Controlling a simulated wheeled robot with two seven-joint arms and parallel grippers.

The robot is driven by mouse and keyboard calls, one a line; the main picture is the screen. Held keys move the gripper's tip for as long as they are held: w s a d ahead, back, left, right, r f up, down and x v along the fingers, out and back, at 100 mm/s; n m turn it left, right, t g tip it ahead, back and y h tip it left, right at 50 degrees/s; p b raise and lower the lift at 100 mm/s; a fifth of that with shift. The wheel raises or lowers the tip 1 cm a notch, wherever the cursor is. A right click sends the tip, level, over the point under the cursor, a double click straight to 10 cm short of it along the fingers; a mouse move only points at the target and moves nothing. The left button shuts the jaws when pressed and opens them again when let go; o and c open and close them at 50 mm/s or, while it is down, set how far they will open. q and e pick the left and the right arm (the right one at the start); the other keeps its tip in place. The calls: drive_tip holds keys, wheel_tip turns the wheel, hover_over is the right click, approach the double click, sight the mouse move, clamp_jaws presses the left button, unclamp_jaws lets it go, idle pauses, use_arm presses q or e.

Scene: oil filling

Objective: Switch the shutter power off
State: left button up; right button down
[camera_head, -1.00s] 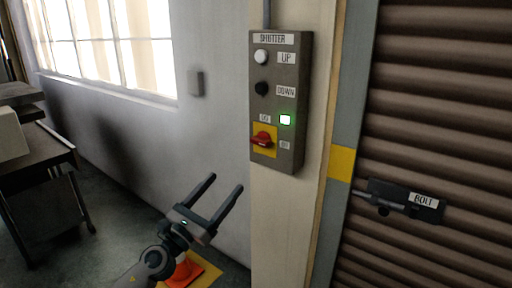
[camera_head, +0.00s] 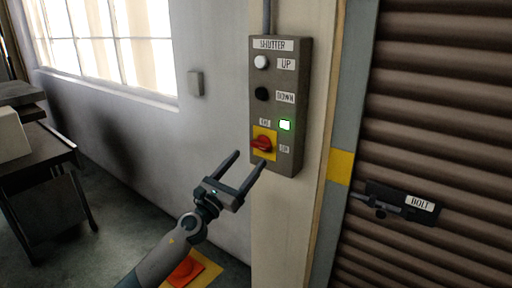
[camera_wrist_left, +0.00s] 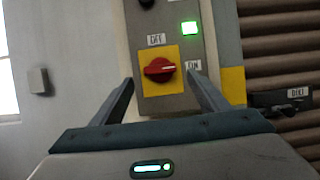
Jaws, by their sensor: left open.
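The shutter control box (camera_head: 277,105) is a grey panel on the pillar, with a white UP button (camera_head: 261,62) and a black DOWN button (camera_head: 262,94). A red rotary switch (camera_head: 262,143) sits on a yellow plate low on the box; it also shows in the left wrist view (camera_wrist_left: 159,69), its handle lying roughly sideways. A green lamp (camera_head: 285,125) glows above it. My left gripper (camera_head: 251,158) is open and empty, just below and in front of the switch. In the wrist view its fingers flank the yellow plate, and no contact shows. My right gripper is out of view.
A brown roller shutter (camera_head: 440,120) with a bolt (camera_head: 402,200) is at the right. A small grey wall box (camera_head: 195,83) is left of the panel. A table (camera_head: 38,150) stands at the far left. An orange object (camera_head: 185,270) lies on the floor below my arm.

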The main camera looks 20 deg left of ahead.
sight(258, 148)
use_arm(q)
drive_tip(key=x, duration=0.6)
drive_tip(key=shift+p, duration=0.3)
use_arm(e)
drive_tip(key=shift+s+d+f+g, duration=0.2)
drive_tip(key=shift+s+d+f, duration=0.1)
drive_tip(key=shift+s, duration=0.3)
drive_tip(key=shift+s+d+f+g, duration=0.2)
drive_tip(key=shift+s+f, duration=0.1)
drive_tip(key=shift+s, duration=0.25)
use_arm(q)
drive_tip(key=shift+c, duration=0.6)
drive_tip(key=c, duration=0.9)
